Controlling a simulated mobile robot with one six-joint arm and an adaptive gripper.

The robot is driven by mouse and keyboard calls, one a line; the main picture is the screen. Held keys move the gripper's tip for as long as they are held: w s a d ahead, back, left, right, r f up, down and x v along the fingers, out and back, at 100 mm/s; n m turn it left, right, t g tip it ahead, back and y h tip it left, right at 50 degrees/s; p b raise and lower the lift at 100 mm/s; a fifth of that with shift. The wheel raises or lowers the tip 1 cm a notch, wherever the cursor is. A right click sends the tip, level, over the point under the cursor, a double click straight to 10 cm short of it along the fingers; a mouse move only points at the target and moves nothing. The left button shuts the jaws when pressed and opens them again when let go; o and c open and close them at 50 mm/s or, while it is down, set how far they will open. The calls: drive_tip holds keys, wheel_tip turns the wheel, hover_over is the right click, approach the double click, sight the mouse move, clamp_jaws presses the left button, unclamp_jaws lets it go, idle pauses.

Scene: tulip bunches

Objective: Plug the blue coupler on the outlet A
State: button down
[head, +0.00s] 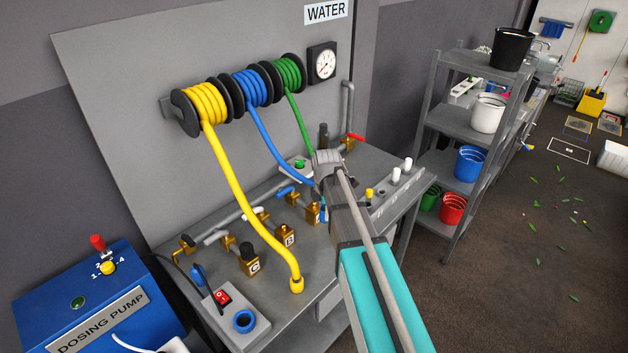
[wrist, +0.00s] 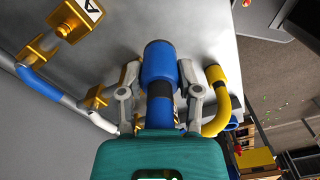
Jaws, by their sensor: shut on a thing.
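The blue coupler (wrist: 158,66) is between the fingers of my gripper (wrist: 162,84) in the wrist view, and the gripper is shut on it. Its blue hose (head: 263,132) runs down from the middle reel and goes behind my arm in the head view. Outlet A (wrist: 66,22) is a brass fitting with an "A" label, at the upper left of the wrist view, apart from the coupler.
Brass outlets B (head: 285,238) and C (head: 249,264) stand left of A; C has a black cap. The yellow hose (head: 233,172) ends on the bench (head: 345,334) and shows close to my right finger in the wrist view (wrist: 222,102). A switch box (head: 228,309) is at the front.

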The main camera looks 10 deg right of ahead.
drive_tip(key=w, duration=0.4)
drive_tip(key=w+r+n+p, duration=0.1)
drive_tip(key=w, duration=0.3)
drive_tip(key=w+r+n+p, duration=0.1)
drive_tip(key=w, duration=0.3)
drive_tip(key=shift+w+a+r, duration=0.2)
drive_tip(key=shift+w+a, duration=0.1)
drive_tip(key=shift+a, duration=0.1)
drive_tip(key=shift+f+b, duration=2.4)
drive_tip(key=shift+f, duration=0.1)
drive_tip(key=shift+f+b, duration=1.65)
drive_tip(key=shift+b, duration=0.05)
drive_tip(key=shift+c, duration=1)
unclamp_jaws()
drive_tip(key=shift+r, duration=0.1)
drive_tip(key=shift+r+p, duration=2.45)
drive_tip(key=shift+p, duration=0.1)
